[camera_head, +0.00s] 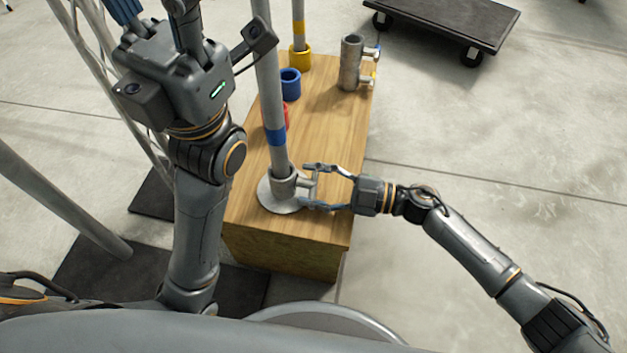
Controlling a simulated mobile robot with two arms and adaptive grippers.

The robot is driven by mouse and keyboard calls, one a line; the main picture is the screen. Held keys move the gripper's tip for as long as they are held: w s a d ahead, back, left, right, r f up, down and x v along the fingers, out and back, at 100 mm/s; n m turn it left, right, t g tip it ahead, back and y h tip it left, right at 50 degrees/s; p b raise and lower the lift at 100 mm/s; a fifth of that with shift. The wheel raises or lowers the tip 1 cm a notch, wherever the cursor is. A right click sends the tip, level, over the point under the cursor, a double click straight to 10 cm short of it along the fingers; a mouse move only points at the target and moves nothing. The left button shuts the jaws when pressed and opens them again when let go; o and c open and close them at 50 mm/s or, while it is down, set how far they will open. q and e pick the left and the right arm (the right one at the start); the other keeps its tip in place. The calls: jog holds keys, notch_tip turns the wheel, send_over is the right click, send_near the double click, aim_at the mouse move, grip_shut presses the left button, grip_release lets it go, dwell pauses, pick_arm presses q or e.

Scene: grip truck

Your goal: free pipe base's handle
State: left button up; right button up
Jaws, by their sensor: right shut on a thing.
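The pipe base (282,207) is a round grey metal foot with a short socket, near the front of the wooden box top. A tall grey pipe (268,75) with a blue band stands in its socket. The base's small handle (304,187) sticks out to the right. My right gripper (310,187) reaches in from the right, its two fingers on either side of the handle and shut on it. My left gripper (155,12) is at the top left, left of the pipe, its fingers cut by the frame edge, so its opening cannot be told.
The wooden box (330,140) also bears a blue ring (290,84), a partly hidden red ring, a yellow socket (300,58) with a pipe, and a grey metal fitting (350,65) with side handles. A dark wheeled dolly (450,20) stands behind. Floor to the right is clear.

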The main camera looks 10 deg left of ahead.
dwell(0.5)
jog(key=o, duration=1.2)
